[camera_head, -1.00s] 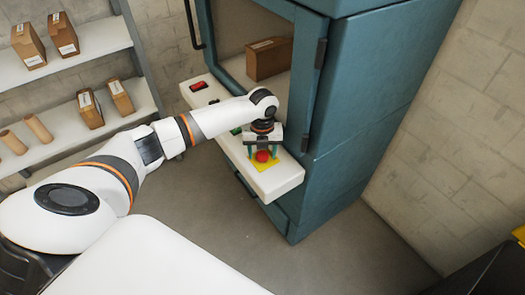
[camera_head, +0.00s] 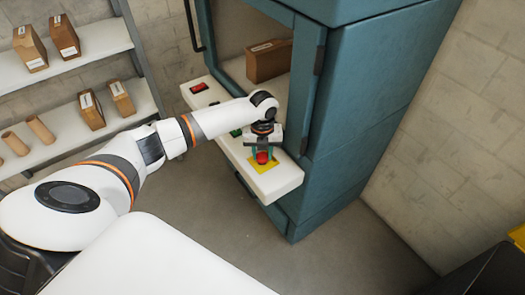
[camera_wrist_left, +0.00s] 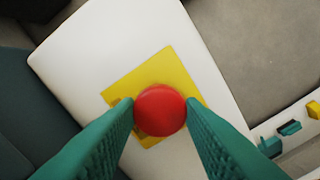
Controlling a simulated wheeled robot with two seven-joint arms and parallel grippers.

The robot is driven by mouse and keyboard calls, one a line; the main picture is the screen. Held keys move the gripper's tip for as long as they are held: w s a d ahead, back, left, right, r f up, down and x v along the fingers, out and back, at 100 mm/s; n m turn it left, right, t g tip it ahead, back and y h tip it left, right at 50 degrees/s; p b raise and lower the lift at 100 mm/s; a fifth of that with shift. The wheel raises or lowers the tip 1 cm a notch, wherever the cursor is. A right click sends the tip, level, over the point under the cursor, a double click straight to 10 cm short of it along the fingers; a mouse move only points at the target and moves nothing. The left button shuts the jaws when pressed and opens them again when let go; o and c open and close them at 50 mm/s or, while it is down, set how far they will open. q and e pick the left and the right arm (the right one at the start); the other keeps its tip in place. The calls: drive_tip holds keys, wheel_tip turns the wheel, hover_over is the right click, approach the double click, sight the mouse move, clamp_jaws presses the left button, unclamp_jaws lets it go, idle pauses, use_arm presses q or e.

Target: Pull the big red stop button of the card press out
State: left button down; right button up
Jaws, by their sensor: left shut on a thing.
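The big red stop button (camera_head: 262,158) sits on a yellow square plate (camera_head: 265,168) near the right end of the white control panel (camera_head: 283,184) of the teal card press (camera_head: 365,125). In the left wrist view the round red button (camera_wrist_left: 160,110) lies between the two green fingers. The yellow plate (camera_wrist_left: 172,66) shows around it. My left gripper (camera_head: 262,154) points down over the panel and is shut on the button, one finger on each side. My right gripper is not in view.
A red switch (camera_head: 199,88) and a green button (camera_head: 236,132) are on the same panel. A cardboard box (camera_head: 269,60) stands inside the press behind the panel. Shelves (camera_head: 75,70) with boxes and cardboard tubes stand at left. The floor (camera_head: 340,245) in front is clear.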

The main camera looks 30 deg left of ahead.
sight(262, 156)
use_arm(q)
drive_tip(key=c, duration=0.9)
unclamp_jaws()
drive_tip(key=shift+r, duration=0.25)
drive_tip(key=shift+c, duration=0.2)
wheel_tip(262, 156, up, 12)
drive_tip(key=shift+s, duration=0.1)
